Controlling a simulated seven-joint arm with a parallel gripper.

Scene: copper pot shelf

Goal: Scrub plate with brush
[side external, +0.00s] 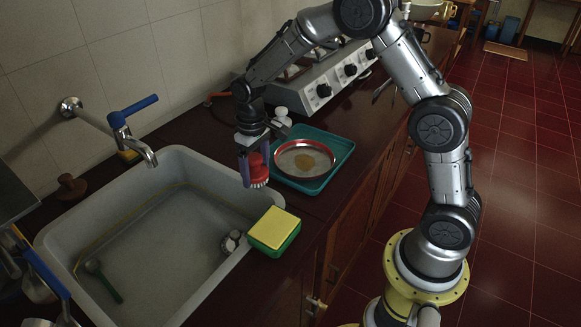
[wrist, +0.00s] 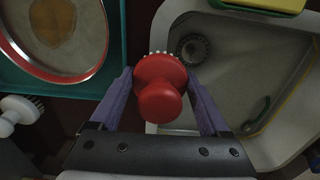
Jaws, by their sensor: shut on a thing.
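My gripper (side external: 252,170) is shut on a red brush (side external: 258,169) with pale bristles pointing down. The brush is held above the counter strip between the sink and the tray. In the wrist view the red brush (wrist: 160,85) sits between the two purple fingers of my gripper (wrist: 160,90). A round plate with a red rim (side external: 305,159) and a brown stain in its middle lies in a teal tray (side external: 342,168), just right of the brush. In the wrist view the plate (wrist: 60,40) is at upper left. The brush and plate are apart.
A white-knobbed brush (side external: 281,116) and a stove (side external: 325,80) stand behind.

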